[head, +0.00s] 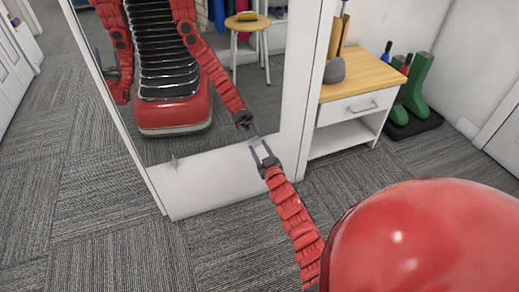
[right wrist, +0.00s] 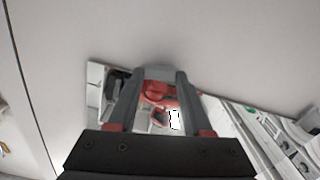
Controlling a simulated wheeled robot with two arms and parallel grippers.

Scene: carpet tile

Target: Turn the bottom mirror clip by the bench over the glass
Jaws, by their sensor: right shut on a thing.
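The tall mirror (head: 235,130) stands in a white frame and reflects my red body and arms. My right gripper (head: 261,151) is at the mirror's lower edge on the bench side, shut on the bottom clip there. The clip is mostly hidden by the fingers in the head view. In the right wrist view a grey piece, seemingly the clip (right wrist: 158,72), sits between the fingertips; its exact angle is hard to tell. Another small bottom clip (head: 174,160) shows at the left of the lower edge. My left gripper is seen only as a reflection, not directly.
A bench (head: 360,75) with a wooden top and white drawer stands right of the mirror. Green boots (head: 417,85) stand on a dark tray (head: 412,125) beyond it. My red body fills the lower right. Carpet in front of the mirror is clear.

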